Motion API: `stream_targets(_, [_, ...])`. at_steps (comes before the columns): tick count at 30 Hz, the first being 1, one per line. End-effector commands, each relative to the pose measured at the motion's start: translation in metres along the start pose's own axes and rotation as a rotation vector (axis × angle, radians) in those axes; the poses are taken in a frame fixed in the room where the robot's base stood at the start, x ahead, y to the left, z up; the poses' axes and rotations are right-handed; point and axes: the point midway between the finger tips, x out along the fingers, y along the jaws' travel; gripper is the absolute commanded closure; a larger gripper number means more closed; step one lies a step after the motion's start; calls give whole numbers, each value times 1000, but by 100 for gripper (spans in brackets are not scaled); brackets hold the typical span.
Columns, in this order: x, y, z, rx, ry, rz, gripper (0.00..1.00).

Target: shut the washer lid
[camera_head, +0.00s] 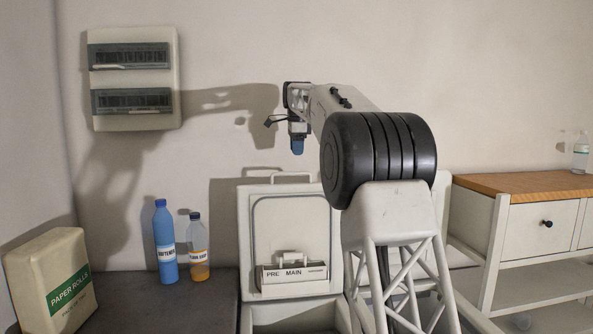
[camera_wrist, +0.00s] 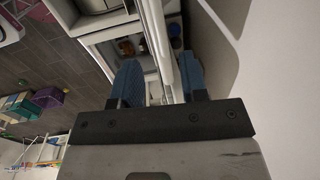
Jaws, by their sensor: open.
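The washer lid (camera_head: 290,220) stands raised against the wall in the head view, its inner face toward me, with a "PRE MAIN" dispenser (camera_head: 292,275) low on it and a bar handle (camera_head: 291,175) at its top. The washer's open top (camera_head: 292,312) is below it. My gripper (camera_head: 298,146) points down above the lid's top edge, apart from it. In the wrist view my gripper (camera_wrist: 160,82) has its two blue fingers spread. A thin white edge, probably the lid's, shows between them; contact cannot be told.
A second white toploader (camera_head: 443,200) is mostly hidden behind my arm. On the left are a blue bottle (camera_head: 166,245), an orange bottle (camera_head: 199,255) and a paper rolls pack (camera_head: 52,283). A wood-topped cabinet (camera_head: 530,185) stands right. A breaker box (camera_head: 133,78) hangs on the wall.

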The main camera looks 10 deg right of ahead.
Motion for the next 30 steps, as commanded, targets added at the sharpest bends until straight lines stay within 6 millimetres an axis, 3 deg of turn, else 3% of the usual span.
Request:
stream_targets(8, [14,0,0,0,0,1,60])
stream_targets(24, [71,0,0,1,2,-1,60])
stream_targets(30, [77,1,0,1,2,-1,60])
